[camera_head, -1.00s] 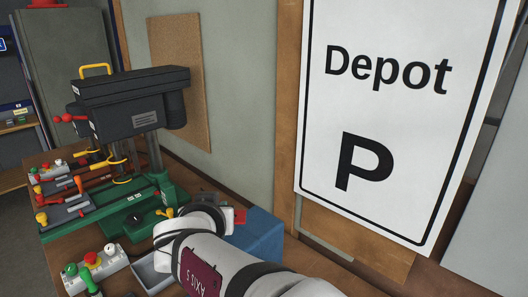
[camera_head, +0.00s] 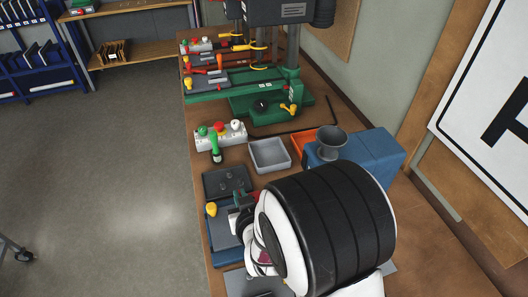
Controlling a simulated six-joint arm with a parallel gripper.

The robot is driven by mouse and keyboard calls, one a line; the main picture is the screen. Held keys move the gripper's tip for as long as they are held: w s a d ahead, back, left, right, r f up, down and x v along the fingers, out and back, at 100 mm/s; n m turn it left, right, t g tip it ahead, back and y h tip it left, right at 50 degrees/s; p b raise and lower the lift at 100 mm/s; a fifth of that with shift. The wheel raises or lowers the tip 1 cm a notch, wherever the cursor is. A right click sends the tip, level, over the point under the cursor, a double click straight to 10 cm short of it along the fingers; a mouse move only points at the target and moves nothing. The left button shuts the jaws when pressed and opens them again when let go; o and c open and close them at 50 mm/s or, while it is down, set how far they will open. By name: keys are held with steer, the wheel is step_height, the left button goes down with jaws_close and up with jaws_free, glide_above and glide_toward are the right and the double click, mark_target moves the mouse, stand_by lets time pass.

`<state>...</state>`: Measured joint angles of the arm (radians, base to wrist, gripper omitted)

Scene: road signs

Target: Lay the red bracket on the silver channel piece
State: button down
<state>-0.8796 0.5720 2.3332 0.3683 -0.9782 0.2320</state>
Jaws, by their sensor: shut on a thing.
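My gripper (camera_head: 240,203) shows small at the end of my white and black arm, over a blue fixture on the bench. It is shut on a small piece, mostly hidden by the arm; a bit of red shows there, which I take as the red bracket (camera_head: 253,195). Its shape and tilt cannot be told. Below and left of the gripper, the blue fixture (camera_head: 228,255) has a grey top and a yellow knob (camera_head: 211,209). I cannot make out the silver channel piece for certain; my arm covers much of this area.
A dark plate with knobs (camera_head: 227,181), a grey tray (camera_head: 269,154), an orange tray (camera_head: 302,145) and a blue box with a grey funnel (camera_head: 365,150) stand around the arm. A button box (camera_head: 220,135) and green drill press (camera_head: 270,105) are behind.

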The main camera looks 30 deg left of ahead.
steer(key=shift+f, duration=3.3)
steer(key=c, duration=1)
jaws_free()
steer(key=shift+o, duration=0.2)
steer(key=v, duration=0.7)
steer(key=shift+d+r, duration=0.15)
steer(key=shift+r, duration=0.05)
